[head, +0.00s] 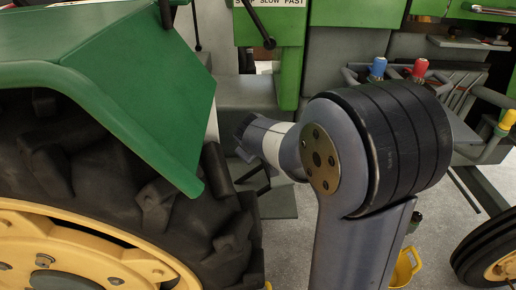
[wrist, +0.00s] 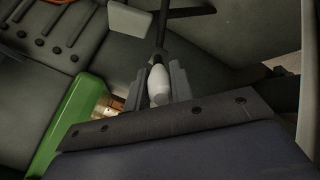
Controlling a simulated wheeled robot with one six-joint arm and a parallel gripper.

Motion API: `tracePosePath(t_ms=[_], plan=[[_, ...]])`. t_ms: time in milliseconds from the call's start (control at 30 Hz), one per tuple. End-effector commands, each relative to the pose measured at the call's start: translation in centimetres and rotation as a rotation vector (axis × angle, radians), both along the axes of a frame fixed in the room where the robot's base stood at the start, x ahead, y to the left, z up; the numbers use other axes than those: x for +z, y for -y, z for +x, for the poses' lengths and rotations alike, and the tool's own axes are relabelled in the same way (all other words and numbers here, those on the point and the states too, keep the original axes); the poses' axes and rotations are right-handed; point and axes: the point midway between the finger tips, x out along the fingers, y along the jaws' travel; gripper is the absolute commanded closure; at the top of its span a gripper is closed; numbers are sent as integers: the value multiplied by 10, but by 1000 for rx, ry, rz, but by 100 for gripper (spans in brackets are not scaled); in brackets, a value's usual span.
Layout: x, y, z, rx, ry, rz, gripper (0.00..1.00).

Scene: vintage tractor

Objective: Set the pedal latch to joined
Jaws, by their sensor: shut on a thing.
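A pale, rounded knob (wrist: 158,84) sits between the two dark fingers of my gripper (wrist: 160,82) in the wrist view. The gripper is shut on it. A dark rod or bar (wrist: 178,13) lies just beyond the knob; I cannot tell for sure that the knob is the pedal latch. In the head view my gripper (head: 242,136) points left into the tractor's footwell, between the green fender and the grey floor plates. The knob cannot be made out there. Dark pedal-like bars (head: 252,176) show just below the gripper. The latch's position cannot be read.
A green fender (head: 130,90) and a large rear tyre (head: 110,175) stand close on the left. A black lever (head: 258,25) hangs above the gripper. Blue (head: 378,66), red (head: 420,67) and yellow-topped (head: 508,119) levers stand at the right.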

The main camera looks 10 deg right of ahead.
Motion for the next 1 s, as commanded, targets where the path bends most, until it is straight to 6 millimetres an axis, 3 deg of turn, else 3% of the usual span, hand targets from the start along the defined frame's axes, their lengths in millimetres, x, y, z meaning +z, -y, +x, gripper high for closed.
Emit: tracePosePath(t_ms=[200,233,467,767,1000], plan=[[-1,0,-1,0,-5,-1,100],[-1,0,-1,0,-5,-1,75],[-1,0,-1,-1,-2,0,57],[2,0,-2,-1,-1,0,56],[28,-7,-22,2,1,0,56]])
